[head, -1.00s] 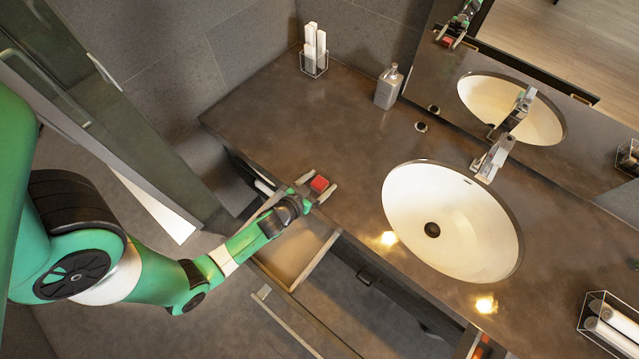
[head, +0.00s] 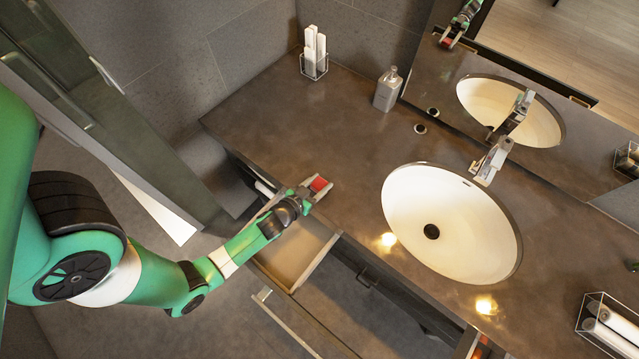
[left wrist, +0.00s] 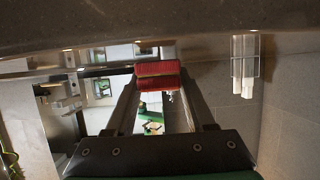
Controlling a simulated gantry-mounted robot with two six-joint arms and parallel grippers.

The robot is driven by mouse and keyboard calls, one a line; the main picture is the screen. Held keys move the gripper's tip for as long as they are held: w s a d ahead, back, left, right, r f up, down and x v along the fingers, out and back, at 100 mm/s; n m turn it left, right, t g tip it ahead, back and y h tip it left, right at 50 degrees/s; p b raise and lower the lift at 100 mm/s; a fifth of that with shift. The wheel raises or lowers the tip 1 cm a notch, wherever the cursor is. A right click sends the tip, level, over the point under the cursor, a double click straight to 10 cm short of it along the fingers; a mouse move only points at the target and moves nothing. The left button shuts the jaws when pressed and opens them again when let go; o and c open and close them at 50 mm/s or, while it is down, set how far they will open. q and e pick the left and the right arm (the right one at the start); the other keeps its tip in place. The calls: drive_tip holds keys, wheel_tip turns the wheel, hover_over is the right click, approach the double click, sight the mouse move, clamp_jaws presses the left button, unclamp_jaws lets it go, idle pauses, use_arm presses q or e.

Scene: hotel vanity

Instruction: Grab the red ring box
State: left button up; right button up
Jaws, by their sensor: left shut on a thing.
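The red ring box (head: 319,185) is between the fingers of my left gripper (head: 321,188), near the counter's front edge and above the open drawer. In the left wrist view the box (left wrist: 157,76) shows as a red block with a dark seam, between the fingertips of the left gripper (left wrist: 158,84). The left gripper is shut on it. Whether the box touches the counter is hard to tell. My right gripper does not show in the head view.
An open drawer (head: 303,262) juts out below the counter (head: 290,105). The round sink (head: 450,222) and faucet (head: 492,160) lie right. The counter between is clear.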

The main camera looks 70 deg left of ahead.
use_arm(q)
wheel_tip(320, 180, up, 2)
drive_tip(key=shift+r+p, duration=0.1)
drive_tip(key=shift+p, duration=0.5)
drive_tip(key=shift+d+r, duration=0.2)
drive_tip(key=shift+r, duration=0.05)
drive_tip(key=s+d+r+p, duration=0.1)
drive_tip(key=d+r+p, duration=0.1)
drive_tip(key=d+r, duration=0.7)
drive_tip(key=d, duration=0.4)
drive_tip(key=shift+s+d+r+p, duration=0.25)
drive_tip(key=shift+s+p, duration=0.05)
drive_tip(key=shift+s, duration=0.05)
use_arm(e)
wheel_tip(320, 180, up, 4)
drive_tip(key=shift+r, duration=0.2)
